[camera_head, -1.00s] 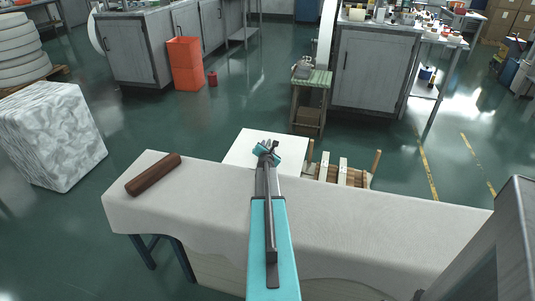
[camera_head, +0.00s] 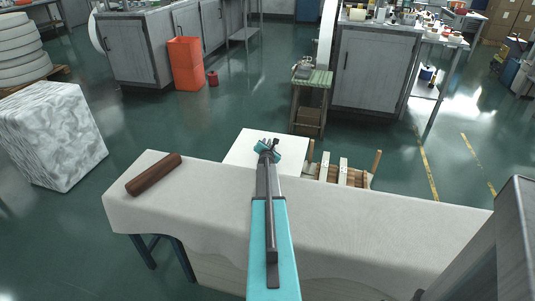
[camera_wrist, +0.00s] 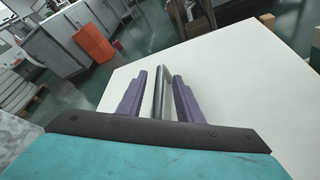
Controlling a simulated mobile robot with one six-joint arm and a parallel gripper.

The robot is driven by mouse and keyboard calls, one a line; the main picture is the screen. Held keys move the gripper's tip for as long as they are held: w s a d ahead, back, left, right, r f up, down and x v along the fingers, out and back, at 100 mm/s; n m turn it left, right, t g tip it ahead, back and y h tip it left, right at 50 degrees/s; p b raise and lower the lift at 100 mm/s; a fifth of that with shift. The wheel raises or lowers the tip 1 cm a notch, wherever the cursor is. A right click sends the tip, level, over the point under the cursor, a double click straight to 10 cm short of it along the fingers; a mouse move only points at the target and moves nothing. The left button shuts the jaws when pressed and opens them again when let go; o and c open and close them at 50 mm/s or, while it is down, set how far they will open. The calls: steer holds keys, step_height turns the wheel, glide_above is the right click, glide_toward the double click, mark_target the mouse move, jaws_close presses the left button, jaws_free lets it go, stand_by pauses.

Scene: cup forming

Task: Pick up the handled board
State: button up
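The handled board appears to be the flat white square (camera_head: 243,150) beyond the far edge of the cloth-covered table in the head view. In the wrist view its broad white face (camera_wrist: 235,75) fills the right side, and a grey cylindrical handle (camera_wrist: 160,88) shows between my fingers. My gripper (camera_wrist: 161,80) has its two purple fingers apart, one on each side of the handle, with narrow gaps visible. In the head view my gripper (camera_head: 267,148) is over the white square, and my arm hides part of it. I cannot tell what supports the board.
The table with a pale cloth (camera_head: 370,220) lies under my arm. A brown wooden piece (camera_head: 153,174) rests at its left end. A slatted wooden frame (camera_head: 343,172) is right of the board, and a small green-topped stool (camera_head: 312,80) stands behind. Open floor (camera_head: 200,125) lies left.

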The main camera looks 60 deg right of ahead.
steer(key=shift+w+d+f, duration=0.15)
steer(key=shift+w+d, duration=0.05)
steer(key=shift+d, duration=0.1)
steer(key=shift+c, duration=0.2)
jaws_close()
